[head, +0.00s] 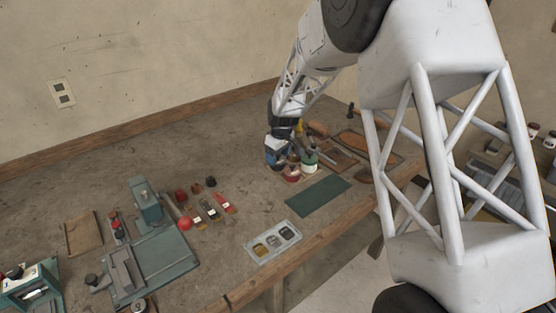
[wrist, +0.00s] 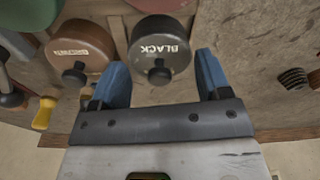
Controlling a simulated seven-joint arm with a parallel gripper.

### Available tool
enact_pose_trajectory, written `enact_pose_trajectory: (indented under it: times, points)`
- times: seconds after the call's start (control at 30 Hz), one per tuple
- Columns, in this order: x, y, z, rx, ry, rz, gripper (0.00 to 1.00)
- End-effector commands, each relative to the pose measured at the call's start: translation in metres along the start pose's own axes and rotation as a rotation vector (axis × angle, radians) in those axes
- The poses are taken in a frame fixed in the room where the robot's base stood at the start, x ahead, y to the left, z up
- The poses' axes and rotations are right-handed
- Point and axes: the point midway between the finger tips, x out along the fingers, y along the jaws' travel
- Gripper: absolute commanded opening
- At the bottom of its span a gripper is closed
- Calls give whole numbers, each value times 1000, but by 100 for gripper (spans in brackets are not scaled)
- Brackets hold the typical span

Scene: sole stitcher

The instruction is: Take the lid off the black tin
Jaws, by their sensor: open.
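The black tin (wrist: 151,38) shows in the wrist view, with the word BLACK on its dark lid and a round dark knob (wrist: 160,73) on the lid. The lid is on the tin. My gripper (wrist: 160,64) is open, with its two blue fingers apart. In the picture, one finger is to each side of the knob, and nothing is held. I cannot tell the height of the fingers above the lid. In the head view, my gripper (head: 277,154) is over the group of tins, and I cannot make out the black tin there.
A brown tin (wrist: 77,45) with a knob is close beside the left finger. In the head view, a red tin (head: 291,175) and a green-and-white tin (head: 310,162) stand by my gripper. A green mat (head: 318,195) lies in front.

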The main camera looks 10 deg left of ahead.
Motion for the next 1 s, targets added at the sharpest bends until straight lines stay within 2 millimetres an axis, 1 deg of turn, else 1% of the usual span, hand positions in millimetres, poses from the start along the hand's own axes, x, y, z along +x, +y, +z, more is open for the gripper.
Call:
enact_pose_trajectory:
  times: [0.3, 0.37, 0.5, 0.83, 1.0]
  points:
    - [0, 0, 0, 0, 0, 0, 70]
    - [0, 0, 0, 0, 0, 0, 63]
    - [0, 0, 0, 0, 0, 0, 41]
    - [0, 0, 0, 0, 0, 0, 41]
    - [-5, 0, -1, 0, 0, 0, 41]
